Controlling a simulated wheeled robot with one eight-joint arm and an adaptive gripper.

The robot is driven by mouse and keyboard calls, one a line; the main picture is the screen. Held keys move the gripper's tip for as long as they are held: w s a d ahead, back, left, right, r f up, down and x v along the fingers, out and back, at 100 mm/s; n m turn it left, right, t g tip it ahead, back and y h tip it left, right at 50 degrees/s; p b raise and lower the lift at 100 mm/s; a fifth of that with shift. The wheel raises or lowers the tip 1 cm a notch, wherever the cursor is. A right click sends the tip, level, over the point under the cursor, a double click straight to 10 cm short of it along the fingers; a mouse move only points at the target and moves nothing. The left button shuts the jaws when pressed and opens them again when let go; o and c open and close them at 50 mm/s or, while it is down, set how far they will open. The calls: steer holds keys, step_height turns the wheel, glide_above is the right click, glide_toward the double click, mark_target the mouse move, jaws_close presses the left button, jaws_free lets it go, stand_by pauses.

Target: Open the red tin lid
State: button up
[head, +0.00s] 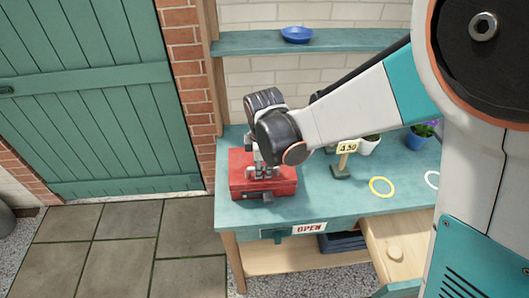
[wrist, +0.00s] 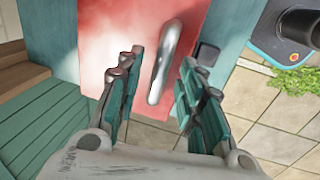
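The red tin (head: 240,184) sits on the left end of the teal table and its lid looks shut. My gripper (head: 262,174) is over the tin, pointing down at its lid. In the wrist view the red lid (wrist: 105,45) fills the upper middle. A silver bar handle (wrist: 166,62) stands on it, between the two open fingers of my gripper (wrist: 161,82). A gap shows between the handle and each finger. In the head view my gripper hides the handle and part of the lid.
A blue bowl (head: 297,34) is on the shelf above. An OPEN sign (head: 309,228) hangs in front.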

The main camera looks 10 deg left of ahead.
jaws_close()
stand_by(0.3)
